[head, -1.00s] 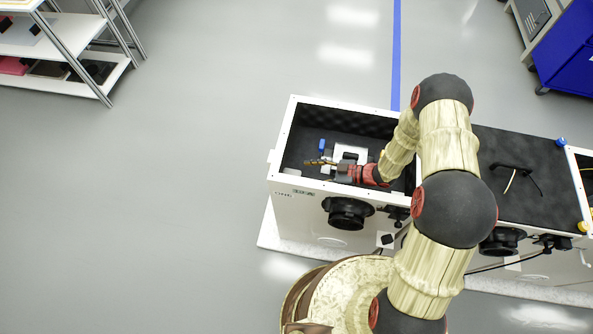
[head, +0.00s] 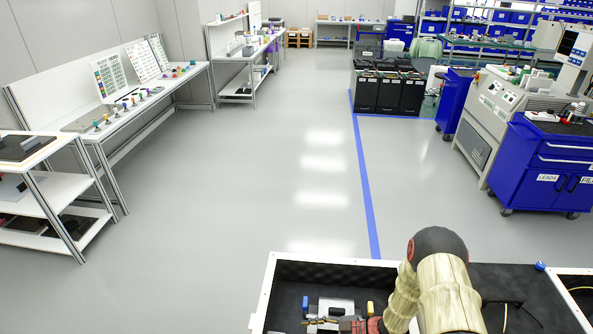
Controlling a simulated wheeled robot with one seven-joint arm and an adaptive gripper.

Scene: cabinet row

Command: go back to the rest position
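My arm comes in from the bottom right of the head view, and its wrist reaches left into an open white-walled case (head: 262,290) with a dark foam lining. My gripper (head: 316,322), dark with red parts and brass-coloured fingers, is low inside this case, at the very bottom edge of the view. It lies close to a white-and-grey block (head: 336,305) in the case. The view is too small and cut off to tell whether the fingers are open or shut, or touch anything.
A small blue piece (head: 305,303) and a yellow piece (head: 370,308) are in the case. A dark-topped case (head: 530,285) adjoins on the right. Workbenches (head: 130,110) line the left, a blue cabinet (head: 545,175) stands right. The grey floor (head: 230,190) between is clear.

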